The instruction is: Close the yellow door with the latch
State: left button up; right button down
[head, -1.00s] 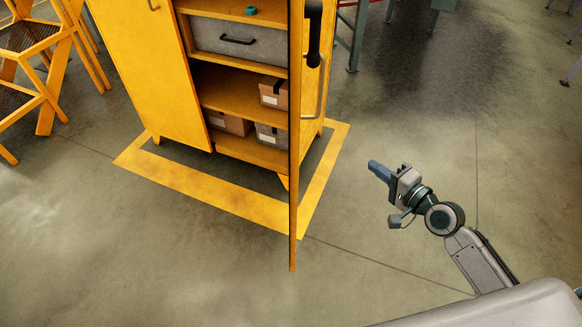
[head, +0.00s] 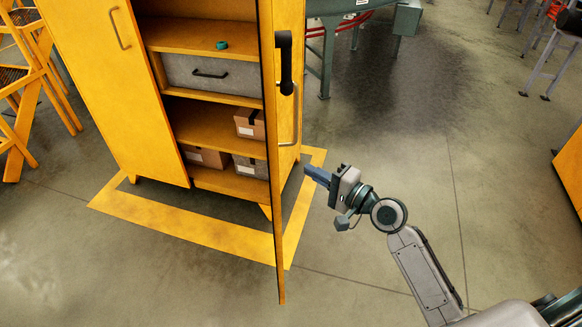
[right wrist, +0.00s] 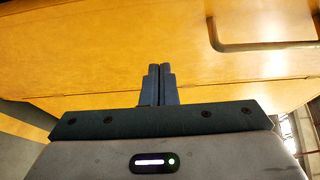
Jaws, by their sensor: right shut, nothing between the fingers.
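The yellow cabinet's right door (head: 272,170) stands open, seen nearly edge-on in the head view. A black latch handle (head: 284,62) is on its right side, high up. A grey pull bar (head: 296,118) shows beyond it. My right gripper (head: 308,170) is shut and empty, just right of the open door. In the right wrist view my shut fingers (right wrist: 158,75) point at a yellow panel (right wrist: 100,45) with a bent handle (right wrist: 225,45) at upper right. Contact cannot be told. My left gripper is out of view.
Shelves hold a grey drawer box (head: 210,76), cardboard boxes (head: 250,124) and a small green ring (head: 222,45). Yellow steps (head: 20,110) stand at left. A green-legged table (head: 328,60) is behind. Floor at right is mostly clear.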

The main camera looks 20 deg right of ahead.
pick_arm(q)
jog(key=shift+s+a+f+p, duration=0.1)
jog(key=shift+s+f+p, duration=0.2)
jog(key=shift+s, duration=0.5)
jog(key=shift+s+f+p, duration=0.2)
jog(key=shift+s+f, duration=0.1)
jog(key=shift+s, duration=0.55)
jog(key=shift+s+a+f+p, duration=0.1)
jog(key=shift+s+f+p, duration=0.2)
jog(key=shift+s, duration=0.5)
pick_arm(e)
jog(key=shift+w+a, duration=0.45)
jog(key=shift+a, duration=0.4)
jog(key=shift+w+a, duration=0.4)
jog(key=shift+a, duration=0.45)
jog(key=shift+w+a, duration=0.45)
jog(key=shift+a, duration=0.4)
